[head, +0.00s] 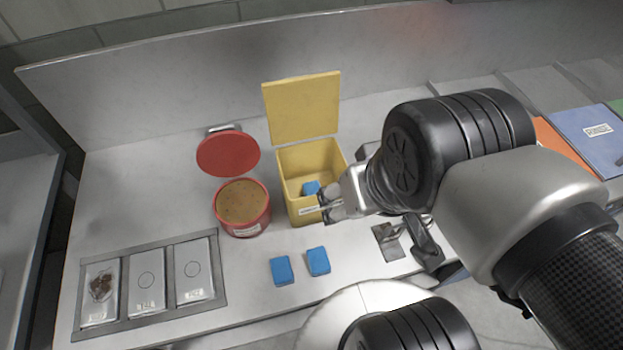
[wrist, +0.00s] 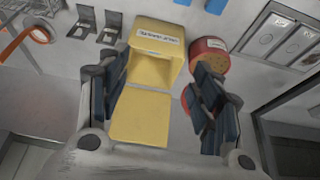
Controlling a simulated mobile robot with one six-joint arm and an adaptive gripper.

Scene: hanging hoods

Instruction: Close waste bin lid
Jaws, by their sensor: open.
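The yellow waste bin (head: 296,203) stands on the metal bench with a label on its front. Its yellow lid (head: 302,108) is open, standing up at the back. A blue block (head: 311,188) lies inside the bin. My gripper (head: 326,203) is in front of the bin's right front side in the head view; whether it touches the bin is unclear. In the wrist view my gripper (wrist: 160,90) is open, with its fingers on either side of the bin (wrist: 157,40) and the lid (wrist: 139,117), and nothing between them is held.
A red tub (head: 243,228) with its red lid (head: 228,154) raised stands left of the bin. Two blue blocks (head: 281,270) (head: 318,261) lie in front. A tray (head: 222,270) with three labelled packets is at left. Small metal stands (head: 387,242) and folders (head: 588,130) are at right.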

